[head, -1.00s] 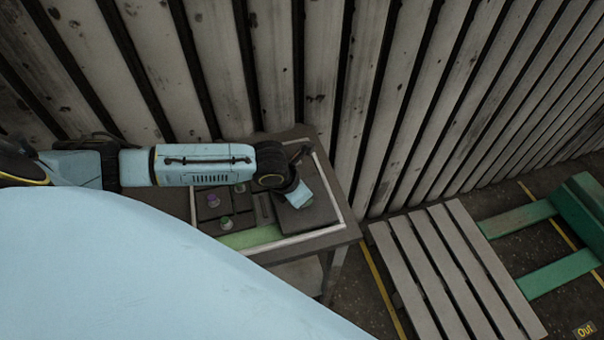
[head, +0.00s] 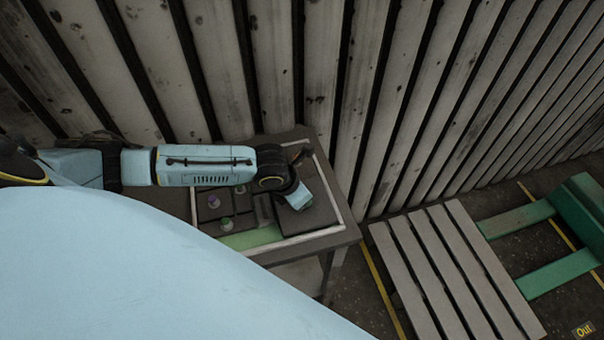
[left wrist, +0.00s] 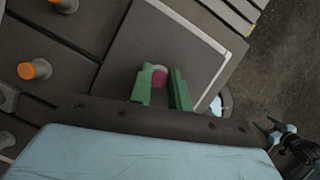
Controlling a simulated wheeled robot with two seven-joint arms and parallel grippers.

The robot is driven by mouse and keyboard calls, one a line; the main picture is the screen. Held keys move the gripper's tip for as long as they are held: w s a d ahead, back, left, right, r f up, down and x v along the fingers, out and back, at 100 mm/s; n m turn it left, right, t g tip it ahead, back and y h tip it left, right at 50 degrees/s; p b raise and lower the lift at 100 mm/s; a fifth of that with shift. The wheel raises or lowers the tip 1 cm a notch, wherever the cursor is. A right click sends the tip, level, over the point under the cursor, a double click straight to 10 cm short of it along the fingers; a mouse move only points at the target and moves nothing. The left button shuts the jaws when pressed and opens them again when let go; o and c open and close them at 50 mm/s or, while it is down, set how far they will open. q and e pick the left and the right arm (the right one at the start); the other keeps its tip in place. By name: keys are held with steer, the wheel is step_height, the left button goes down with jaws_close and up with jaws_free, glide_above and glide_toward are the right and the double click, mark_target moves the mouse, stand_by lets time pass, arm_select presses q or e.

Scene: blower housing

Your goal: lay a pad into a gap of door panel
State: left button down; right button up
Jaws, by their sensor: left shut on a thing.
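A large dark pad (left wrist: 128,62) with a pink-topped knob (left wrist: 159,76) is under my left gripper (left wrist: 163,88). The gripper's green fingers are shut on the knob. In the head view this pad (head: 316,213) lies over the right part of the door panel, inside its white rim (head: 335,185). I cannot tell whether the pad touches the panel below. In the head view my left wrist hides the fingers and the knob. A green strip of panel (head: 250,239) shows bare at the near side.
Other dark pads with knobs (head: 226,223) sit left of the held pad; their knobs look orange-topped in the wrist view (left wrist: 35,70). The panel lies on a dark table (head: 344,234) beside a slatted wall (head: 330,70). A slatted pallet (head: 450,270) is on the floor at right.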

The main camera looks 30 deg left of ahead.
arm_select(q)
steer(key=shift+f, duration=0.65)
stand_by(0.8)
steer(key=c, duration=0.7)
jaws_free()
steer(key=shift+c, duration=0.2)
step_height(320, 180, up, 5)
steer(key=p, duration=0.5)
steer(key=shift+r, duration=0.15)
steer(key=shift+w+r+b, duration=0.1)
steer(key=shift+r+b, duration=0.2)
steer(key=shift+r, duration=0.55)
